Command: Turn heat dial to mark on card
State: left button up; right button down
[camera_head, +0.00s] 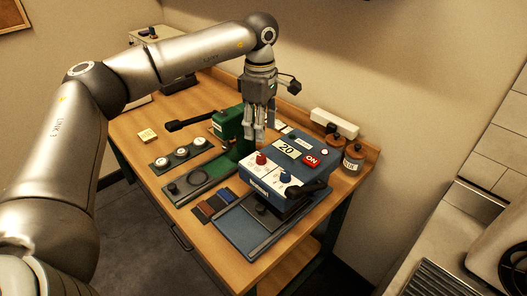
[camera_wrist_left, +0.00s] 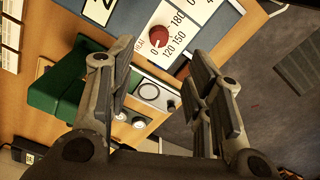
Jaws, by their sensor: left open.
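The heat dial is a round red knob (camera_head: 262,158) on the white-topped front of a blue machine (camera_head: 258,184). In the left wrist view the red knob (camera_wrist_left: 158,36) sits beside a white printed scale (camera_wrist_left: 185,30) reading 0, 120, 150 and 180, with the word HEAT. Its exact pointer direction is too small to tell. My left gripper (camera_head: 259,136) points down, open and empty, behind and above the knob. In the left wrist view its spread fingers (camera_wrist_left: 165,55) frame the knob, apart from it. I cannot identify the marked card for certain. My right gripper is not in view.
A blue knob (camera_head: 285,178), a red ON switch (camera_head: 312,160) and a display reading 20 (camera_head: 287,148) are close by. A green press (camera_head: 228,122) stands left of the gripper. A yellow note (camera_head: 147,135) lies at the table's left. Brown jars (camera_head: 353,160) stand at the right.

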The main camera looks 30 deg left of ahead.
pick_arm(q)
jog(key=p, duration=0.2)
send_over(261, 156)
jog(key=f, duration=0.5)
jog(key=shift+s, duration=0.2)
notch_tip(261, 156, down, 4)
jog(key=shift+w+d+f+p, duration=0.1)
jog(key=shift+p, duration=0.25)
jog(key=shift+c, duration=1.7)
jog(key=c, duration=0.5)
grip_shut()
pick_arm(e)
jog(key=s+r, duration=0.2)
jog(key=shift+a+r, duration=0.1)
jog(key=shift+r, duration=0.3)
